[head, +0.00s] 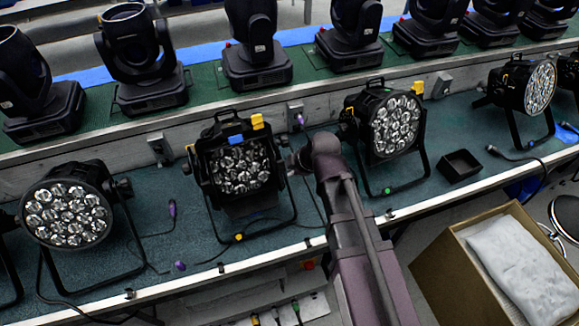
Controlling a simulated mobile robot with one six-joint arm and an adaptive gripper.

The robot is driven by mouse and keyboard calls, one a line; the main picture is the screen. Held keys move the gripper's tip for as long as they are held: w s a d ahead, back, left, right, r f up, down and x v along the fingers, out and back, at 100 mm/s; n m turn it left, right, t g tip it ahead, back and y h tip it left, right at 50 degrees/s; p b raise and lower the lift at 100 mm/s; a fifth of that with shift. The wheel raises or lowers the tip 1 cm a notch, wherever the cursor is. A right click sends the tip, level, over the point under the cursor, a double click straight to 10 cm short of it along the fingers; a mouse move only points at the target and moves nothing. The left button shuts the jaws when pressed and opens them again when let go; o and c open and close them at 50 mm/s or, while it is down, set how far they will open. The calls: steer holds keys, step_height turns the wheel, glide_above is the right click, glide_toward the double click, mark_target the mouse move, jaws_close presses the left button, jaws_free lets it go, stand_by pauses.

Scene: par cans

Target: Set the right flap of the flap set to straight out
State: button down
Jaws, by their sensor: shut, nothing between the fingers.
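The flap set (205,178) is a black frame with flaps on the front of the middle par can (243,168), which stands on the green bench top. A blue tab shows at its top edge and a dark lower flap (250,206) hangs below the lenses. The left flap shows as a dark narrow plate. The right flap is hard to make out, dark and close to my gripper; its angle cannot be told. My gripper (293,162) is shut and empty, just right of the flap set. Whether it touches the flap cannot be told.
Another par can (383,125) stands close right of my arm, and one (67,213) to the left. Moving-head lights (140,58) line the rear shelf. Cables lie on the bench. A cardboard box (445,275) stands in front.

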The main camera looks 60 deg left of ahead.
steer(key=w+p+v, duration=0.1)
steer(key=p+v, duration=0.4)
steer(key=v, duration=0.2)
steer(key=shift+p, duration=0.3)
steer(key=shift+r, duration=0.1)
stand_by(0.6)
steer(key=w+d+f+m+t+h+b, duration=0.1)
steer(key=w+d+f+m+b, duration=0.1)
steer(key=w+d+m, duration=0.75)
steer(key=w+d+f+m+t+h+b, duration=0.1)
steer(key=w+d+f+m+h, duration=0.3)
steer(key=w+d, duration=1.05)
steer(key=w+d+f+m+b, duration=0.1)
steer(key=d+m, duration=0.7)
steer(key=d, duration=0.9)
steer(key=d+f+m+b, duration=0.1)
steer(key=d+m+b, duration=0.1)
steer(key=d+m, duration=0.7)
steer(key=d, duration=0.8)
steer(key=shift+w+d+f+h, duration=0.2)
steer(key=shift+w+h, duration=0.1)
steer(key=shift+w, duration=0.1)
